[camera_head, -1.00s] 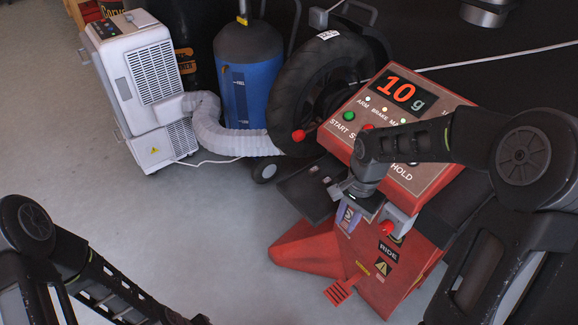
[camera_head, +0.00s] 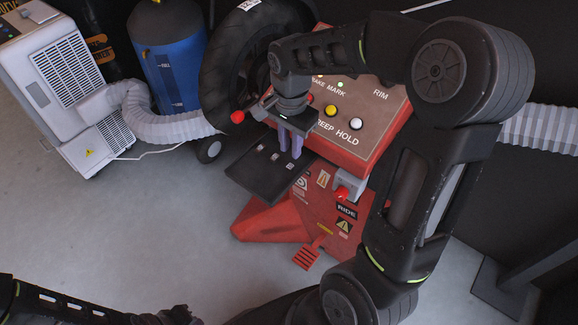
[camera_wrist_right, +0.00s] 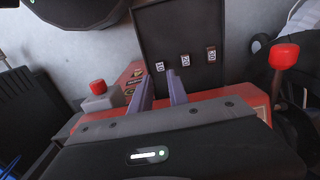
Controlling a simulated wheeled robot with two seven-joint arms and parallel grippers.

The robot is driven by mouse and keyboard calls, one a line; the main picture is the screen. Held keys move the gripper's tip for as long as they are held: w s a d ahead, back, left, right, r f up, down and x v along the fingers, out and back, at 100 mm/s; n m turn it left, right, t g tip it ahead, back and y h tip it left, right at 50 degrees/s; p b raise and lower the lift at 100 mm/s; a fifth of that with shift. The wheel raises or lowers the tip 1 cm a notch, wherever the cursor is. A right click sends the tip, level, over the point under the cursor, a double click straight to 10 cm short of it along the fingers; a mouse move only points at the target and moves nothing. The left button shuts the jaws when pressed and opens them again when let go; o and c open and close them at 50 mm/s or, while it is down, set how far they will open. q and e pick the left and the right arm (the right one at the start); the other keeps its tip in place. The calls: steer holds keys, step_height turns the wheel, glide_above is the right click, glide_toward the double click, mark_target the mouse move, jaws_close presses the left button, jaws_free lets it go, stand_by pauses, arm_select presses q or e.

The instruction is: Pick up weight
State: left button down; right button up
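Three small grey metal weights with printed labels lie in a row on a black tray (camera_head: 250,178) on the front of the red machine. In the right wrist view they are the left weight (camera_wrist_right: 160,67), the middle weight (camera_wrist_right: 185,61) and the right weight (camera_wrist_right: 211,54). My right gripper (camera_head: 290,152) points down over the tray with its two purple fingers apart. In the wrist view, its fingertips (camera_wrist_right: 161,74) appear just short of the left weight, with nothing between them. My left gripper (camera_head: 172,316) is dark and partly cut off at the bottom edge.
The red control box (camera_head: 365,125) with coloured buttons stands close behind my right gripper. Red knobs stick out at the left (camera_head: 238,117) and right (camera_head: 342,192) of the tray. A black tyre (camera_head: 240,70), blue tank (camera_head: 170,60) and white machine (camera_head: 60,85) stand left.

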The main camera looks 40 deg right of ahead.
mark_target(291, 165)
steer(key=shift+f, duration=0.65)
step_height(291, 165, down, 5)
steer(key=shift+w+d+f+b, duration=0.1)
steer(key=shift+d+f+b, duration=0.05)
steer(key=shift+b, duration=0.35)
jaws_close()
